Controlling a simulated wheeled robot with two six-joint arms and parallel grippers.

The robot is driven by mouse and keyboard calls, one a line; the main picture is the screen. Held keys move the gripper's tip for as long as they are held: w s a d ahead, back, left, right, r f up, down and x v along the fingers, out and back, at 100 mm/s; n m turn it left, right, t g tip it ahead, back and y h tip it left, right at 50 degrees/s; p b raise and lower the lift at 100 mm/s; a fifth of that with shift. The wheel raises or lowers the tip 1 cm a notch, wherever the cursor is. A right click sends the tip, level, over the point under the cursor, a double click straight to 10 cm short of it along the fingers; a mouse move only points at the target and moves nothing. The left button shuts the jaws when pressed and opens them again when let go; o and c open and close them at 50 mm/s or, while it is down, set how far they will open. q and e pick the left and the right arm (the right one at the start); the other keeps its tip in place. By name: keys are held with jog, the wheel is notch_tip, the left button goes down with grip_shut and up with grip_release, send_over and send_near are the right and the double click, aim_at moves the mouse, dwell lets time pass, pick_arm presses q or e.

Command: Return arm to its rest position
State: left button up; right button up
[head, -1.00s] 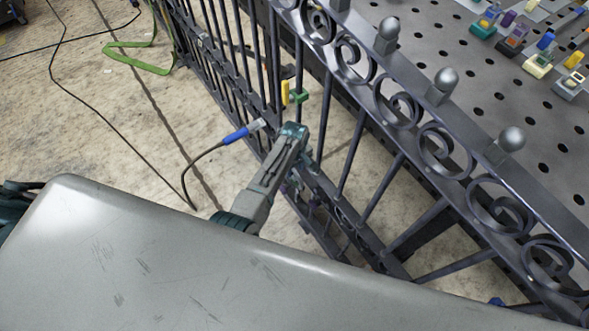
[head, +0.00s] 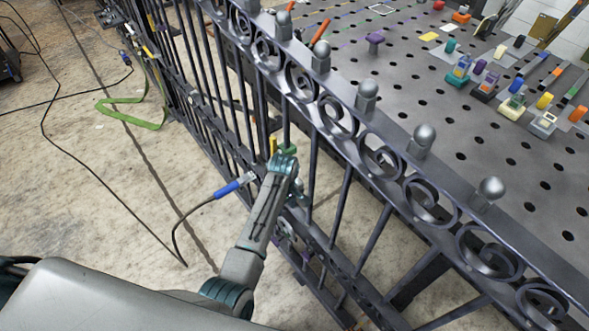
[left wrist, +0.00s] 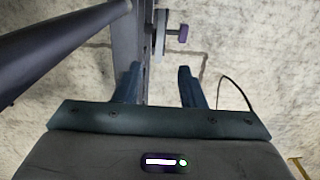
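My left arm reaches out over the floor, its far end beside the dark metal scroll gate (head: 420,142) in the head view. My left gripper is largely hidden behind the wrist there. In the left wrist view my left gripper (left wrist: 159,80) is open, with its two fingers apart and nothing held. A dark gate bar (left wrist: 98,28) runs close by on the left. A small purple knob (left wrist: 183,33) on the gate hardware lies beyond the fingers, apart from them. My right gripper is in neither view.
A perforated metal table (head: 480,150) with several small coloured parts stands behind the gate. A blue-ended cable (head: 228,188) lies left of my arm. A green strap (head: 135,118) and dark cables lie on the floor. Open floor lies left of the gate.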

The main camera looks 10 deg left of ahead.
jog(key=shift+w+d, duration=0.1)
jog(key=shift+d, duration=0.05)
pick_arm(q)
jog(key=s+a+r+m+t, duration=0.2)
jog(key=s+a+m, duration=0.45)
jog(key=s, duration=0.85)
jog(key=s+a+r+m+t, duration=0.1)
jog(key=s+a+r+m, duration=0.1)
jog(key=s+r, duration=0.5)
jog(key=s+a+r+m+t, duration=0.1)
jog(key=s+a+r+m, duration=0.15)
jog(key=s+r, duration=0.4)
notch_tip(320, 180, down, 33)
jog(key=s+a+g, duration=0.2)
jog(key=a, duration=0.1)
jog(key=s+f, duration=1.7)
jog(key=shift+a+f+g+y, duration=0.3)
jog(key=shift+a+g+y, duration=0.05)
jog(key=shift+g+y, duration=0.05)
